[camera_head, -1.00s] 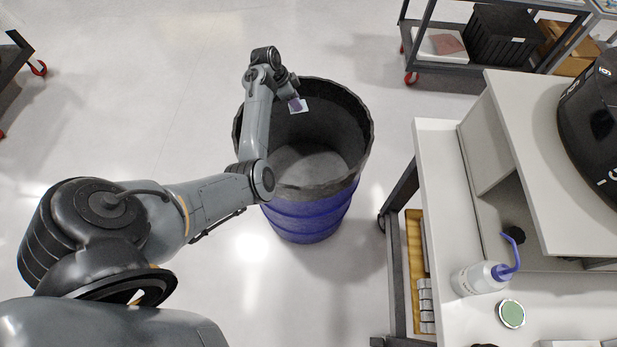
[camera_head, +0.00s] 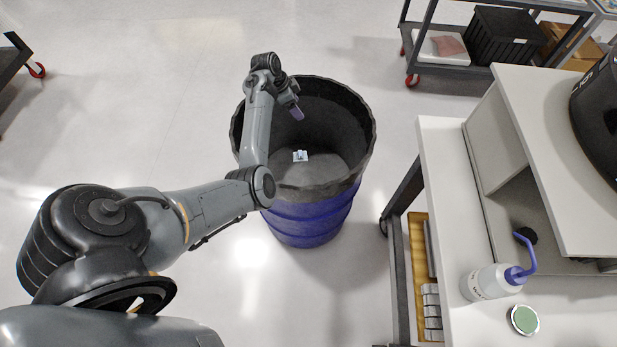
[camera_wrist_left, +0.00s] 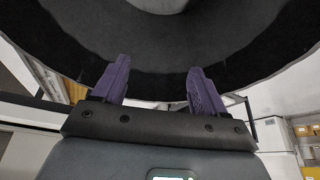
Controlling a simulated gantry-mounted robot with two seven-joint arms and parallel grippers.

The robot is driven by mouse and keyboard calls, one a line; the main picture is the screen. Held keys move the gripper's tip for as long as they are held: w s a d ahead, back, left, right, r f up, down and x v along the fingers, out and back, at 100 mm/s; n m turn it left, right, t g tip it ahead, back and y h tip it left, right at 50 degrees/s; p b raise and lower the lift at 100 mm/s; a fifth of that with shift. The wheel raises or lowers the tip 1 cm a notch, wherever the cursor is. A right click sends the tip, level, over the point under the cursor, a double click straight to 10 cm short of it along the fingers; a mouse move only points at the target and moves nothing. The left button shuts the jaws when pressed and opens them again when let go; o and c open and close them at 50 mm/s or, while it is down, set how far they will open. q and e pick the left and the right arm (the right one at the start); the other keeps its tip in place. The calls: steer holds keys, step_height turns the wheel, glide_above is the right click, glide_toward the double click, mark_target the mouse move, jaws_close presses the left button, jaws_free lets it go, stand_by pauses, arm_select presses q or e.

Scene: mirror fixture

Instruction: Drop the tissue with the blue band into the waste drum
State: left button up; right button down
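The waste drum (camera_head: 309,218) is blue outside with a dark grey open top and stands on the floor in the middle of the head view. The tissue (camera_head: 300,156), a small white piece with a bluish mark, shows inside the drum's opening, apart from my gripper. My left gripper (camera_head: 297,112) is over the drum's mouth near its far left rim. In the left wrist view its two purple fingers (camera_wrist_left: 154,85) are spread apart with nothing between them. The dark drum wall (camera_wrist_left: 160,45) fills the upper part of that view. My right gripper is not in view.
A white bench (camera_head: 447,200) stands to the right, with a wash bottle (camera_head: 492,282) and a round green-topped dish (camera_head: 523,320). A cart (camera_head: 455,66) with a black crate (camera_head: 505,36) is at the back right.

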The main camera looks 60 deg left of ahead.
arm_select(q)
steer(key=p+v, duration=0.1)
steer(key=v, duration=0.9)
steer(key=shift+r+p, duration=0.3)
steer(key=shift+r, duration=0.1)
steer(key=shift+s, duration=0.25)
